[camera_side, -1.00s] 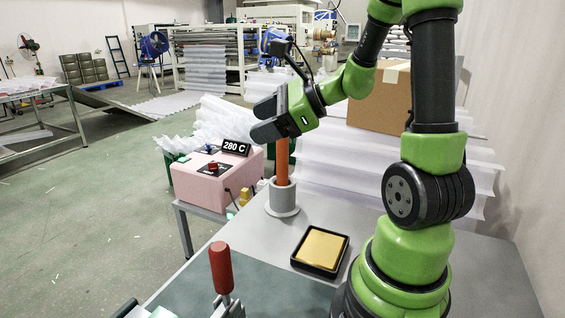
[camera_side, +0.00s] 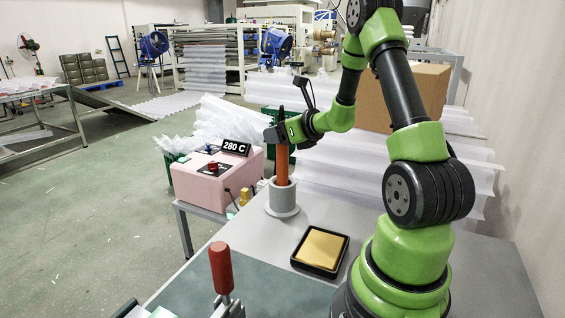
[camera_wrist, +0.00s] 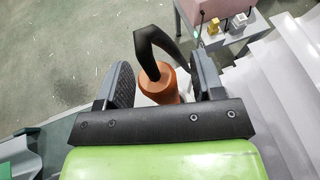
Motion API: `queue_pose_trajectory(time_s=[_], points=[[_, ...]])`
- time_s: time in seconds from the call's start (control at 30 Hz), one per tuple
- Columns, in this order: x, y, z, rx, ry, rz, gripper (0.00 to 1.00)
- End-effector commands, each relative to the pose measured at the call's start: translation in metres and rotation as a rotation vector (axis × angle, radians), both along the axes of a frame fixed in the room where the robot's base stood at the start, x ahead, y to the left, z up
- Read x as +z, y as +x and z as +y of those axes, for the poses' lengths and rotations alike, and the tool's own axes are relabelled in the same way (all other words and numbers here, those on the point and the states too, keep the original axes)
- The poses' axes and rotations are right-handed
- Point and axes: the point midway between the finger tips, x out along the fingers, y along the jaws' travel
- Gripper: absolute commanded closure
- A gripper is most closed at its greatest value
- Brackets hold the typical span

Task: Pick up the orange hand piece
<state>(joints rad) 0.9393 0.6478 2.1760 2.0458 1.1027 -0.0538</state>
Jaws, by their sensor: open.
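The orange hand piece (camera_side: 282,166) stands upright in a grey round holder (camera_side: 283,197) on the grey table. In the wrist view the hand piece (camera_wrist: 160,86) shows from above, with a black part or cable rising from its top. My gripper (camera_side: 279,134) is at the upper part of the hand piece. In the wrist view its two dark jaws (camera_wrist: 163,84) are open on either side of the hand piece, with a gap visible on both sides. The lower end of the hand piece is hidden inside the holder.
A pink box (camera_side: 215,180) with a 280 C display stands left of the holder. A black tray with a yellow pad (camera_side: 321,249) lies in front. A red-handled clamp (camera_side: 221,268) is at the near edge. Stacked white corrugated sheets (camera_side: 345,170) and a cardboard box (camera_side: 432,90) are behind.

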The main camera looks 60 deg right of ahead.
Motion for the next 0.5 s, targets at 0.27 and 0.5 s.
queue_pose_trajectory(time_s=[0.27,0.5], points=[[-0.0001,0.0002,0.0,0.0,0.0,0.0,0.57],[0.0006,0.0002,-0.0002,0.0,-0.001,-0.002,0.89]])
